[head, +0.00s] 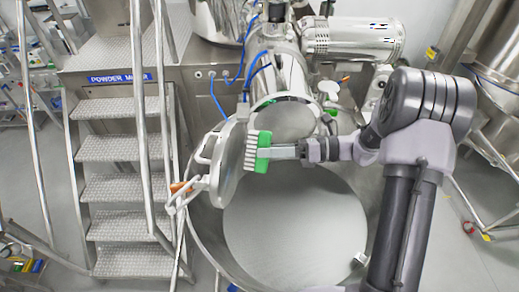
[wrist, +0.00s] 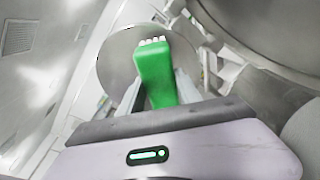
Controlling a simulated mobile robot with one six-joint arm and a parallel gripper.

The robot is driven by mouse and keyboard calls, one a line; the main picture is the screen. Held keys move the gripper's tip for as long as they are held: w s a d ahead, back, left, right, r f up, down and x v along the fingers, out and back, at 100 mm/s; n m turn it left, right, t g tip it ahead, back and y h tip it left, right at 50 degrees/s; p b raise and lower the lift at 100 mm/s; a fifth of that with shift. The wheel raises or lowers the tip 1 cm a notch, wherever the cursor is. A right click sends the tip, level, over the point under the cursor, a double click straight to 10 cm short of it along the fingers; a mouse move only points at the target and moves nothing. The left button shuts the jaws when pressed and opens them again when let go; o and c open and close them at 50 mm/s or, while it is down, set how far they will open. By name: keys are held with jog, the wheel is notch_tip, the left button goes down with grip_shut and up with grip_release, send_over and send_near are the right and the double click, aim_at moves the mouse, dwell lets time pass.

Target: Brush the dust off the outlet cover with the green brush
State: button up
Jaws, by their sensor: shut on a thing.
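The green brush (head: 263,152) is held in my gripper (head: 287,152), with its pale bristles pointing left in the head view. It also shows in the wrist view (wrist: 155,70), between the two fingers. The outlet cover (head: 229,165) is a round metal disc, swung open on the left of the outlet. The bristles are at the cover's right face; I cannot tell whether they touch it. In the wrist view the cover (wrist: 116,62) is behind the brush. I cannot make out any dust on it.
The open outlet (head: 285,120) is just above and right of the cover. A large round steel vessel (head: 295,225) lies below. Metal steps with rails (head: 122,185) stand at the left. An orange-handled clamp (head: 181,187) hangs by the cover's left edge. Blue hoses (head: 217,98) run above.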

jog(key=shift+s+d, duration=0.15)
jog(key=shift+d, duration=0.55)
jog(key=shift+s+d, duration=0.15)
jog(key=shift+d, duration=0.55)
jog(key=d, duration=0.3)
jog(key=shift+s, duration=0.4)
jog(key=s+a+r+m+y+p, duration=0.15)
jog(key=s+a+m+p, duration=0.3)
jog(key=s+m, duration=0.55)
jog(key=shift+n+g, duration=0.3)
jog(key=shift+n, duration=0.4)
jog(key=shift+s+a+f+b, duration=0.1)
jog(key=shift+a+b, duration=0.3)
jog(key=shift+a, duration=2.25)
